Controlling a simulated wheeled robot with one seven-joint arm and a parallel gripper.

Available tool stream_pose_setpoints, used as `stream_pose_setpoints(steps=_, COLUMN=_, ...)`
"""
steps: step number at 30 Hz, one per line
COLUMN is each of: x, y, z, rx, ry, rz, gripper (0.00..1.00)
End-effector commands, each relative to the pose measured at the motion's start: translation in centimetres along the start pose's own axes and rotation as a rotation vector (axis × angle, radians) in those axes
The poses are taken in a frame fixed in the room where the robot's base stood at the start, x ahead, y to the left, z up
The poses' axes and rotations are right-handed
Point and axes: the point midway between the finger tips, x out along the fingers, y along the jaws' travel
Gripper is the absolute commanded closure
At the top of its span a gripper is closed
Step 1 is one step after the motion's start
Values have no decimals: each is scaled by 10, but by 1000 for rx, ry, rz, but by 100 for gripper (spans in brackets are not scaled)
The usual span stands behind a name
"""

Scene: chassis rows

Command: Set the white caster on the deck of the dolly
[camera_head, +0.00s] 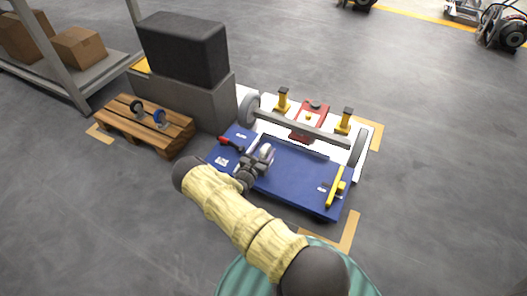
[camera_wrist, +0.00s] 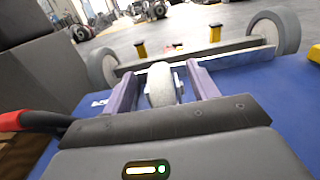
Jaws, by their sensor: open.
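The white caster (camera_wrist: 161,84) stands between the two fingers of my gripper (camera_wrist: 160,88) in the wrist view. The fingers are apart, one on each side of its wheel. Its lower part is hidden by my gripper's body, so its contact with the deck cannot be seen. The dolly's blue deck (camera_head: 290,178) lies beneath and around my gripper (camera_head: 262,155) in the head view. My gripper is low over the deck's upper left part. The caster is too small there to tell apart clearly from the fingers.
A red-handled tool (camera_head: 231,143) and a yellow tool (camera_head: 336,188) lie on the deck. Behind is an axle with grey wheels (camera_head: 250,108) and yellow posts. A wooden pallet (camera_head: 150,134) at left holds a black caster (camera_head: 137,106) and a blue caster (camera_head: 160,118).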

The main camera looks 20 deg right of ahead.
Motion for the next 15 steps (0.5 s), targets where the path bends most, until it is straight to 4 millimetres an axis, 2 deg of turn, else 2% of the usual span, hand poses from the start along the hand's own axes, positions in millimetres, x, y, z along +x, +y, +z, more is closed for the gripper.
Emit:
stream_pose_setpoints(steps=2, x=0, y=0, z=5, rx=1, ry=0, rz=-1, gripper=41)
stream_pose_setpoints(steps=5, x=-10, y=0, z=5, rx=-1, ry=1, rz=1, gripper=41)
stream_pose_setpoints(steps=15, x=-72, y=1, z=6, rx=-2, ry=2, rz=4, gripper=41)
